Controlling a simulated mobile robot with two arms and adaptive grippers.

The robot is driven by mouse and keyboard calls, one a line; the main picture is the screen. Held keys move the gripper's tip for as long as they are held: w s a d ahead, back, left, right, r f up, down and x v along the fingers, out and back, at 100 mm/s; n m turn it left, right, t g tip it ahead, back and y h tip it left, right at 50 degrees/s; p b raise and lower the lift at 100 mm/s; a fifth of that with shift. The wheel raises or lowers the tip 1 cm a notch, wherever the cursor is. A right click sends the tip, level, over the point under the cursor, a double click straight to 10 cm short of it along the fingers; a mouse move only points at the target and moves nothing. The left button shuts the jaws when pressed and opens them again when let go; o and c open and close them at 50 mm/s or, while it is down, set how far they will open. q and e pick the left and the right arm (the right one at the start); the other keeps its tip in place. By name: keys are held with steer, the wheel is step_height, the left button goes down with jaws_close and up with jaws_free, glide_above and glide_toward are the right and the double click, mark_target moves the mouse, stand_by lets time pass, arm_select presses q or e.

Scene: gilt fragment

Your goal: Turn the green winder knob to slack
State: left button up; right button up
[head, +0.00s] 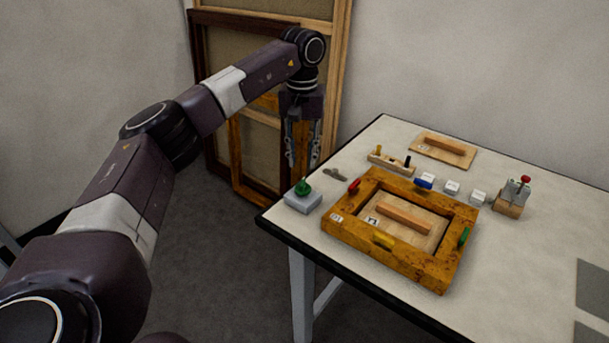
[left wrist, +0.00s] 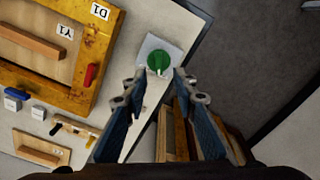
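The green winder knob (head: 303,187) sits on a small pale grey block (head: 301,203) at the left corner of the table. In the left wrist view the round green knob (left wrist: 158,61), with a white mark on its near edge, shows on its block (left wrist: 146,43). My left gripper (head: 302,160) points down above the knob, apart from it. In the left wrist view its two fingers (left wrist: 156,78) are spread, with nothing between them, and the knob shows just beyond the tips. My right gripper is not in view.
A yellow-brown wooden frame (head: 350,234) with coloured tabs lies right of the knob, close to it. A small metal piece (head: 335,174) lies behind the knob. A wooden holder with pegs (head: 391,163), white blocks (head: 452,188) and a board (head: 443,149) stand farther back. Frames (head: 262,160) lean on the wall.

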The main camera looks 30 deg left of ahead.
mark_target(303, 181)
arm_select(q)
step_height(303, 181, down, 7)
steer(key=shift+r+p, duration=0.2)
steer(key=shift+p, duration=0.2)
steer(key=shift+d, duration=0.1)
jaws_close()
